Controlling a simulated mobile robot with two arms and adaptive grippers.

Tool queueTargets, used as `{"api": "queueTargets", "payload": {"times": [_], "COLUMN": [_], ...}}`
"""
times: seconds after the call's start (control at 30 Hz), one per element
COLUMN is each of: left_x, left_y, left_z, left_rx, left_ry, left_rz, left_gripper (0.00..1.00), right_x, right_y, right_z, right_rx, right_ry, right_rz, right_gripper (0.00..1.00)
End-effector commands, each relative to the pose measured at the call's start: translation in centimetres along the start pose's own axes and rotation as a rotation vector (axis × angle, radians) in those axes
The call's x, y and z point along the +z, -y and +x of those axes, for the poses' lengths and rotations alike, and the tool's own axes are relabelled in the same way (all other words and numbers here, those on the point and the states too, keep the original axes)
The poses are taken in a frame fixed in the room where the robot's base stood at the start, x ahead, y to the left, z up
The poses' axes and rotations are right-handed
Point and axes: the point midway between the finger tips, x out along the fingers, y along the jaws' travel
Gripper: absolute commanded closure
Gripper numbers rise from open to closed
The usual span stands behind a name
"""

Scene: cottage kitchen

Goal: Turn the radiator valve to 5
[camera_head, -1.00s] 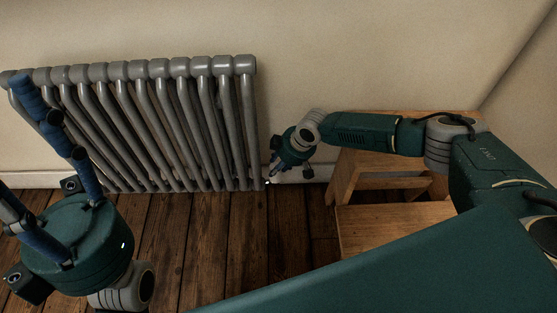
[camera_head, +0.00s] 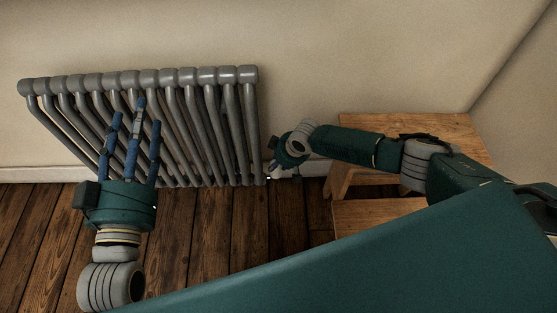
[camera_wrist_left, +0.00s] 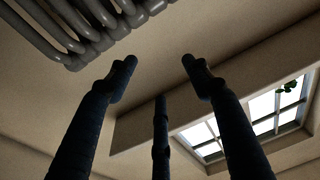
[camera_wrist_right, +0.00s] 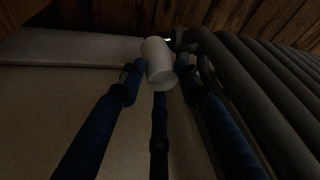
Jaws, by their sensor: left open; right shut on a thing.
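The white cylindrical radiator valve head (camera_wrist_right: 158,62) shows between my right gripper's blue fingers in the right wrist view. My right gripper (camera_head: 274,170) is shut on it at the radiator's lower right corner, near the floor. In the head view the valve is mostly hidden by the gripper, and no numbers on it can be read. The grey column radiator (camera_head: 190,126) stands against the wall. My left gripper (camera_head: 137,118) is open and empty, its fingers pointing up in front of the radiator's left part. The left wrist view shows its spread fingers with nothing between them.
A wooden step stool (camera_head: 400,124) stands right of the radiator, beneath my right forearm. Dark floorboards (camera_head: 215,235) lie clear in front of the radiator. A window (camera_wrist_left: 250,120) shows in the left wrist view.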

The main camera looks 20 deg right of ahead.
Motion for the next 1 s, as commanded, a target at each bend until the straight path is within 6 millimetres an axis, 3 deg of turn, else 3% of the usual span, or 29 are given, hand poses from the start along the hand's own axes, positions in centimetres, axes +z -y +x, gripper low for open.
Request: {"api": "queueTargets", "payload": {"times": [0.03,0.27,0.5,0.7,1.0], "left_x": [1.1,7.9,14.0,17.1,19.1], "left_y": [0.2,1.1,1.9,2.5,2.8], "left_z": [-0.1,-2.4,-7.3,-11.8,-16.2], "left_rx": [-0.004,-0.022,-0.042,-0.056,-0.068], "left_ry": [0.062,0.376,0.699,0.914,1.098], "left_rz": [0.002,0.006,0.006,0.003,-0.002], "left_gripper": [0.5,0.5,0.5,0.5,0.5], "right_x": [-1.0,-1.0,-1.1,-1.1,-1.2], "right_y": [0.9,0.9,0.9,0.9,0.9], "right_z": [-0.4,-0.4,-0.4,-0.3,-0.2], "right_rx": [-0.008,0.019,0.053,0.076,0.099], "right_ry": [-0.018,-0.02,-0.022,-0.023,-0.026], "right_rz": [0.011,0.08,0.16,0.217,0.268], "right_gripper": [0.93,0.93,0.93,0.93,0.93]}}
